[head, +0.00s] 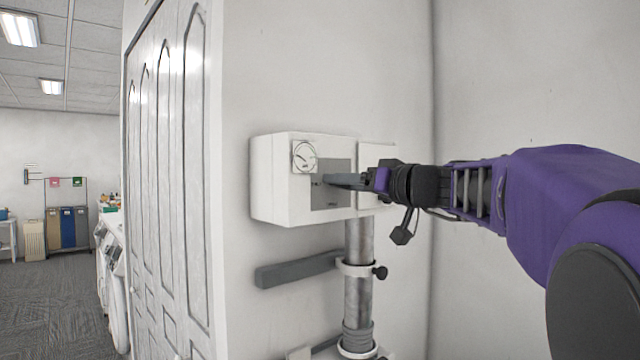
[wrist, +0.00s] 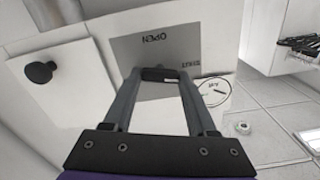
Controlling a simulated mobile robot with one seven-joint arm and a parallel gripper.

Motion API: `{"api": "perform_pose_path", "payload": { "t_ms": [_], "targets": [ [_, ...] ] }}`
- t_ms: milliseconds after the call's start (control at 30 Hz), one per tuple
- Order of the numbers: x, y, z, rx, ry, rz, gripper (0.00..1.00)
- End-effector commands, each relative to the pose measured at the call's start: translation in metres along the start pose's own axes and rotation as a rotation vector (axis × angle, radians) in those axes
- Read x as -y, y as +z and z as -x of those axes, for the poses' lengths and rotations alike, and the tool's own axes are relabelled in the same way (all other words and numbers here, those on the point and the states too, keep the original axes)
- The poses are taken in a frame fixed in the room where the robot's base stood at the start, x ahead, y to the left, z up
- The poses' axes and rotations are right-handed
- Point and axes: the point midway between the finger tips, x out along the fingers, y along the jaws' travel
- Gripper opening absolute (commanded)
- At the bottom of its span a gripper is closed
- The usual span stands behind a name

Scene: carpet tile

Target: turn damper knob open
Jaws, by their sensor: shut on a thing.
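The damper box (head: 270,185) is a white case on the wall with a grey label plate (head: 340,204) on its front. In the wrist view the plate (wrist: 128,52) reads OPEN and SHUT at two places around a small dark damper knob (wrist: 160,74). My gripper (head: 327,180) reaches in from the right at the plate. In the wrist view its two fingers (wrist: 160,80) are shut on the knob, one on each side. In the head view the fingers hide most of the knob. I cannot tell exactly which label the knob points to.
A round dial (head: 305,156) sits at the box's upper left. A metal pipe (head: 358,295) with a clamp runs down below the box, beside a grey bar (head: 298,270). A black round knob (wrist: 40,72) stands out on the white surface. A white panelled door (head: 170,180) is left.

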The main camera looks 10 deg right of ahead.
Motion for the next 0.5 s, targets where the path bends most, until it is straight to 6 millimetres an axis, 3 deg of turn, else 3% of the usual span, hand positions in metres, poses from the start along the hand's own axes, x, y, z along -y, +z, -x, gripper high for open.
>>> {"api": "perform_pose_path", "payload": {
  "t_ms": [267,500],
  "targets": [
    [-0.0009,0.0017,0.0,-0.001,0.001,-0.097,0.02],
    [-0.0017,0.0022,-0.0001,-0.001,0.0,-0.29,0.02]
  ]
}}
